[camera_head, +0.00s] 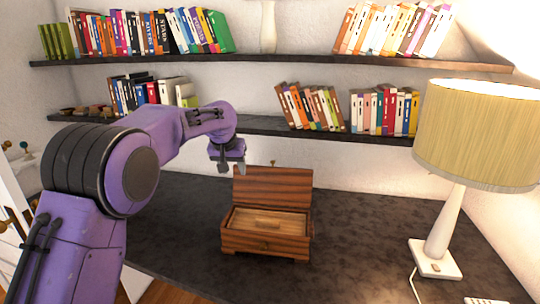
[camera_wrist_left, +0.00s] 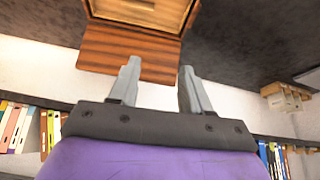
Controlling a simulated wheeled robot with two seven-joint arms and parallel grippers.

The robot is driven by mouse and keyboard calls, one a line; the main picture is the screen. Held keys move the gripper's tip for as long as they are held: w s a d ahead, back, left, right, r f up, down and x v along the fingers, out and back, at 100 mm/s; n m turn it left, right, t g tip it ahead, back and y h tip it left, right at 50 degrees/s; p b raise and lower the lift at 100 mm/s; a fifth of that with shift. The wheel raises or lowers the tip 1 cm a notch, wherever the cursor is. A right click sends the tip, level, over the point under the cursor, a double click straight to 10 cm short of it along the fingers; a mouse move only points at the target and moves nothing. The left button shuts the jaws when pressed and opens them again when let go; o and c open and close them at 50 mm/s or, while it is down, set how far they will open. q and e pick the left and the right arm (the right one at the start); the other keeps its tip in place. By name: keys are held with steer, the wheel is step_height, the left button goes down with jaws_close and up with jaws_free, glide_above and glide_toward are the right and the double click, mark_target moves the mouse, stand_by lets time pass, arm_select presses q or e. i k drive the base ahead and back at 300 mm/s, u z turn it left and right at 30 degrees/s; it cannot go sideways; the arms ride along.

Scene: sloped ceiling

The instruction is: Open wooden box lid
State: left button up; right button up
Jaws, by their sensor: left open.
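The wooden box (camera_head: 265,240) stands on the dark desk with its lid (camera_head: 272,188) raised upright at the back. Its light wooden inside shows. My left gripper (camera_head: 232,168) is above and behind the lid's top left corner. In the left wrist view the lid (camera_wrist_left: 128,52) lies just beyond the fingers, and the box (camera_wrist_left: 140,12) is at the top edge. My left gripper (camera_wrist_left: 155,78) is open with nothing between its fingers. Whether a fingertip touches the lid I cannot tell. My right gripper is not in view.
A lamp (camera_head: 478,135) with a yellow shade stands on the desk (camera_head: 365,235) at the right. Two shelves of books run along the wall behind, the lower one (camera_head: 262,125) close to my left arm. The desk around the box is clear.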

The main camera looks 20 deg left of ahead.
mark_target(272, 186)
steer(key=i, duration=0.9)
steer(key=z, duration=0.05)
